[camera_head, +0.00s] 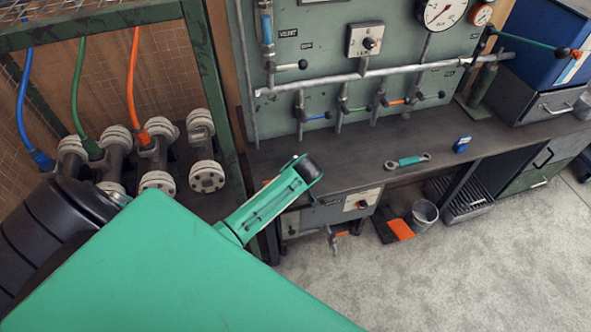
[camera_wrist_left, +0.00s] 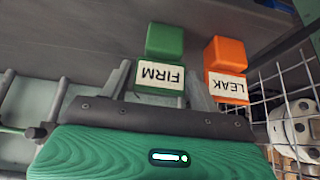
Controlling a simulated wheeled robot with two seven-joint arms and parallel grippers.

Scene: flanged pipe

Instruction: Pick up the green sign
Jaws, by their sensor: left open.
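The green sign (camera_wrist_left: 164,42) is a block with a white label reading FIRM, upside down in the left wrist view. An orange sign (camera_wrist_left: 226,54), labelled LEAK, is just right of it. My left gripper (camera_wrist_left: 158,77) is open, its grey fingers to either side of the FIRM label in the picture. I cannot tell whether the fingers touch the sign. In the head view my green arm reaches over the bench's left end; its fingers are not visible, and the green sign cannot be made out. My right gripper is not in view.
A wire cage (camera_head: 205,80) with flanged pipes stands left of the dark bench (camera_head: 345,160). A valve panel (camera_head: 330,60) rises behind it. A wrench (camera_head: 408,161) and small blue object (camera_head: 462,144) lie on the bench. A bucket (camera_head: 423,215) is on the floor.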

